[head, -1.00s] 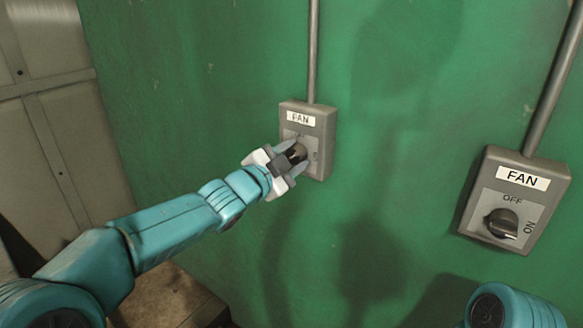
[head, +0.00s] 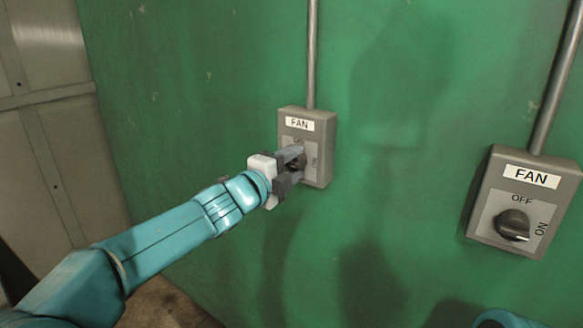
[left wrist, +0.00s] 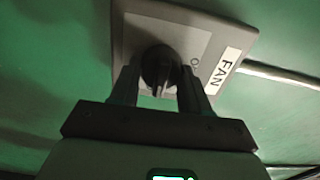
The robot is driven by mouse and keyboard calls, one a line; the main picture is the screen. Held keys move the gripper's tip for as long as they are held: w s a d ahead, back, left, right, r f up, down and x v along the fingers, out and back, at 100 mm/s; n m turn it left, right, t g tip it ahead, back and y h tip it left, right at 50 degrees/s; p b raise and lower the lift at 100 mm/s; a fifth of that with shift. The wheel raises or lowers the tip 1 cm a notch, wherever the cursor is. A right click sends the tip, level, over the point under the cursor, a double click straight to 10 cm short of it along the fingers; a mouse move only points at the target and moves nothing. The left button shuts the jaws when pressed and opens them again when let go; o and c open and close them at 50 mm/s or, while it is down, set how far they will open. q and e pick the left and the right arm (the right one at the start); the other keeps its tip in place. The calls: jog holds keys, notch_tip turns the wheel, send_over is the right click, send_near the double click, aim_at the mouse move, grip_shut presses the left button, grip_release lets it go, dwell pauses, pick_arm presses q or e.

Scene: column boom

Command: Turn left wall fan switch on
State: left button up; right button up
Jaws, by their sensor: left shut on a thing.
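The left fan switch is a grey box (head: 308,118) with a white FAN label on the green wall. Its round black knob (left wrist: 160,68) sits between the fingers of my left gripper (left wrist: 158,88) in the left wrist view. The gripper is shut on the knob. In the head view my left gripper (head: 290,160) reaches the box from the lower left and covers most of the knob and part of the OFF marking. The ON marking shows at the right of the plate. The knob's exact pointing direction is hard to tell. My right gripper is not in view.
A second fan switch (head: 524,203) with a black knob (head: 512,225) is on the same wall at the right. Grey conduits (head: 312,55) run up from both boxes. A pale panelled wall (head: 45,120) stands at the left. The wall between the boxes is clear.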

pick_arm(q)
jog(key=shift+r, duration=0.2)
dwell(0.4)
jog(key=o, duration=0.9)
jog(key=shift+w, duration=0.1)
jog(key=shift+c, duration=0.2)
jog(key=shift+o, duration=0.8)
jog(key=shift+w+f, duration=0.1)
jog(key=shift+f, duration=0.05)
jog(key=shift+s+a+f+b, duration=0.1)
jog(key=shift+s+a+b, duration=0.2)
jog(key=shift+s, duration=0.15)
jog(key=b+v, duration=0.2)
jog(key=v, duration=0.3)
jog(key=shift+s+a, duration=0.25)
send_near(289, 166)
jog(key=v, duration=0.5)
jog(key=shift+s+a, duration=0.15)
jog(key=shift+s, duration=0.15)
